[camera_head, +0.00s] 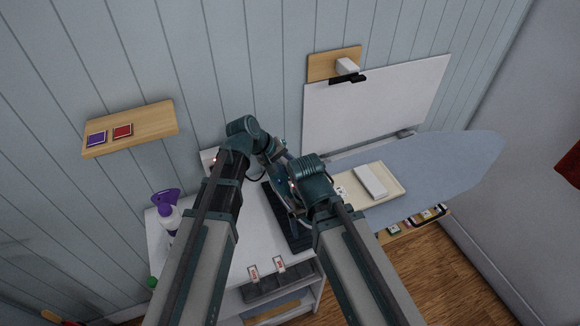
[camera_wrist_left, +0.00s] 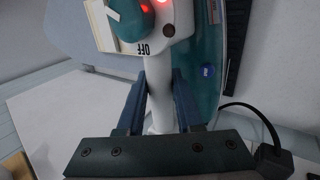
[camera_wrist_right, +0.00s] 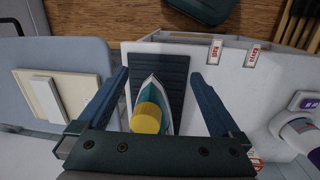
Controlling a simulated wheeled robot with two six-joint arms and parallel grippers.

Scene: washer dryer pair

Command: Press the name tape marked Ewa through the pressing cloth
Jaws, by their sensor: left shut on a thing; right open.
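My left gripper (camera_wrist_left: 160,85) is shut on the white handle (camera_wrist_left: 160,110) of a teal appliance, which appears to be the iron. Its dial marked OFF and red lights show above the fingers. In the right wrist view the teal iron (camera_wrist_right: 150,90) lies on a dark ribbed rest (camera_wrist_right: 175,70), a yellow round part in front of it. My right gripper (camera_wrist_right: 160,88) is open above it, fingers on either side, apart from it. A cream tray (camera_head: 393,176) on the ironing board holds a white flat block (camera_head: 370,180), perhaps the pressing cloth, beside a small marked piece (camera_head: 341,192). I cannot read "Ewa".
The blue ironing board (camera_head: 450,155) extends right. A purple-and-white spray bottle (camera_head: 168,212) stands on the left of the white cabinet top. Two small tags (camera_head: 253,273) hang at its front edge. A black cord (camera_wrist_left: 262,115) runs to a plug. A wooden shelf (camera_head: 150,132) is on the wall.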

